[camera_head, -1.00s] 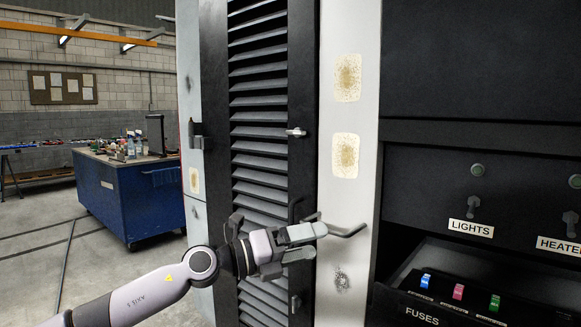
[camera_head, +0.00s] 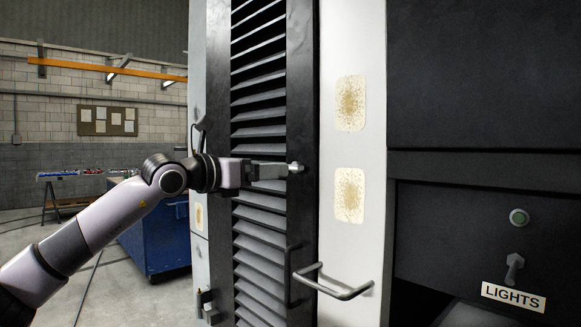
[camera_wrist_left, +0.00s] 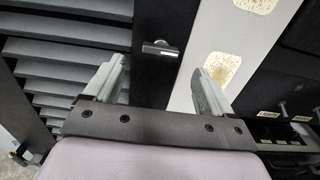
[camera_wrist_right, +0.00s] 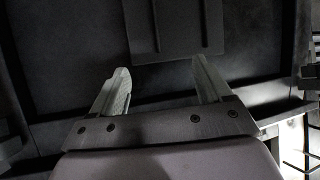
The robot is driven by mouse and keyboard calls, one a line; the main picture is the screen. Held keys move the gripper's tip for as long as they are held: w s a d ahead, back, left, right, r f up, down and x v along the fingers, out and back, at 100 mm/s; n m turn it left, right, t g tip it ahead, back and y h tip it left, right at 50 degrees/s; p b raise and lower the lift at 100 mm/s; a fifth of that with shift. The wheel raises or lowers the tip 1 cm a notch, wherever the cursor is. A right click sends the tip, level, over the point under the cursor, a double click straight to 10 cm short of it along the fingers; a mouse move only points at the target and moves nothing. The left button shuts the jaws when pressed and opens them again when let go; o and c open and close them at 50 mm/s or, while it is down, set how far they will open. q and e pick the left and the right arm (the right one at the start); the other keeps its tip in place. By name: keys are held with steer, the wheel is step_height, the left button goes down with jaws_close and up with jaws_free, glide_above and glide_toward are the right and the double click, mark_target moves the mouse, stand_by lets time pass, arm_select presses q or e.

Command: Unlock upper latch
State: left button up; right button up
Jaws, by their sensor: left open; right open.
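The upper latch is a small metal latch (camera_wrist_left: 160,48) on the black frame of the louvred door (camera_head: 262,200). In the left wrist view it lies ahead of and between my open, empty fingers, apart from them. In the head view the latch's end (camera_head: 296,168) shows at the tip of my left gripper (camera_head: 275,171), which hides the rest of it. My right gripper (camera_wrist_right: 160,88) is open and empty in the right wrist view, facing a dark panel (camera_wrist_right: 90,50). It is not in the head view.
A metal handle bar (camera_head: 335,287) sticks out from the pale post below right of my left gripper. A dark panel with a LIGHTS switch (camera_head: 514,268) is at the right.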

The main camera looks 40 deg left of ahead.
mark_target(294, 167)
arm_select(q)
steer(key=w+p, duration=0.3)
steer(key=w, duration=0.3)
steer(key=shift+w+d, duration=0.15)
steer(key=shift+d, duration=0.2)
steer(key=c, duration=1.1)
